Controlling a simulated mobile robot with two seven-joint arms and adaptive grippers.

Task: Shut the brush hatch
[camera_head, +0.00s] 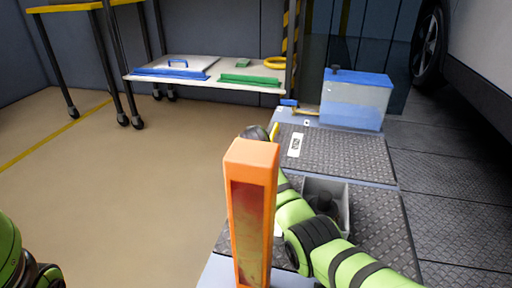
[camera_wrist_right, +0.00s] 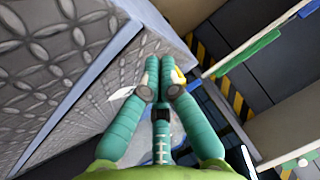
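A tall orange block (camera_head: 252,165) with a worn red-yellow face stands upright in the front of the head view. I cannot tell whether it is the brush hatch. Behind it, a deck of dark tread plate (camera_head: 335,150) has an open square recess (camera_head: 343,205) with a dark round part inside. My right arm crosses the deck from the lower right, and its hand is mostly hidden behind the orange block. In the right wrist view, my right gripper (camera_wrist_right: 159,62) has its teal fingers together beside tread plate, with nothing clearly between them. My left gripper is out of view.
A translucent tank (camera_head: 352,105) with a blue top stands at the deck's far end. A shelf cart (camera_head: 210,75) with blue-edged and green items stands at the back. A car (camera_head: 480,50) is at the right. Open floor (camera_head: 130,190) lies at the left.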

